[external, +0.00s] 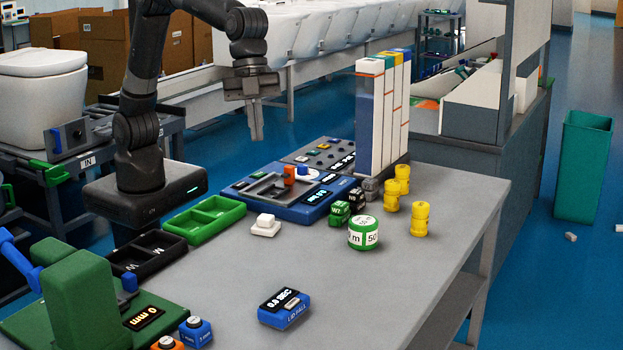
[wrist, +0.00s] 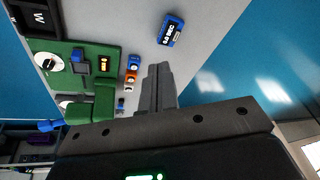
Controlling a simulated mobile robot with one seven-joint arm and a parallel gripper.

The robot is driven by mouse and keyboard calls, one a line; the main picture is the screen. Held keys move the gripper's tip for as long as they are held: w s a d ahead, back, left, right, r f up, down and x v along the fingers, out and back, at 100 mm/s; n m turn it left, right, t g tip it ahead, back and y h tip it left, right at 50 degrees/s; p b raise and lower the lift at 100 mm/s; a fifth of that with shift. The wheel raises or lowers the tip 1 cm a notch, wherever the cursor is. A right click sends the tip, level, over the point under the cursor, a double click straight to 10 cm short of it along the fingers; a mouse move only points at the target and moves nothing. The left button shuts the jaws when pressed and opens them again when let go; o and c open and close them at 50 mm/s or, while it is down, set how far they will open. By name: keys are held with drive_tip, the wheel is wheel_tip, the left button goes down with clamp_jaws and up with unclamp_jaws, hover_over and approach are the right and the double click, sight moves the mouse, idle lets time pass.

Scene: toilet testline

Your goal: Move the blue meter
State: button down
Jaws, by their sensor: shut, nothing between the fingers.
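The blue meter (external: 286,308) is a small blue block with a black display reading 0.0 SEC and a LID FALL label. It lies on the grey table near the front edge in the external view. The wrist view shows it at the upper middle (wrist: 171,32), beyond my fingers and apart from them. My gripper (external: 257,136) is shut and empty, pointing down high above the back of the table in the external view. Its closed fingers also show in the wrist view (wrist: 156,72).
A green fixture (external: 78,290) stands at the left front. Green (external: 200,221) and black (external: 150,254) trays, a white block (external: 265,226), a green-white roll (external: 363,234) and several yellow pieces (external: 419,218) share the table (external: 350,290). Tall coloured binders (external: 381,115) stand behind. The table around the meter is clear.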

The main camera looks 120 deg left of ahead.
drive_tip(key=w+d+f+m+g, duration=0.1)
drive_tip(key=w+d+f+m, duration=0.2)
drive_tip(key=w+d+f, duration=0.55)
drive_tip(key=w+d+f+m, duration=0.1)
drive_tip(key=d+f, duration=0.3)
drive_tip(key=f, duration=0.3)
drive_tip(key=w+d+f+m+g+h, duration=0.1)
drive_tip(key=d+f, duration=0.3)
drive_tip(key=f, duration=0.3)
drive_tip(key=w+d+f+m, duration=0.1)
drive_tip(key=d+f, duration=0.3)
drive_tip(key=f, duration=0.3)
drive_tip(key=shift+w+m+g+h, duration=0.3)
drive_tip(key=shift+w, duration=0.1)
drive_tip(key=a, duration=0.3)
drive_tip(key=shift+a, duration=0.5)
drive_tip(key=a, duration=2)
drive_tip(key=shift+a, duration=0.25)
drive_tip(key=shift+d, duration=0.1)
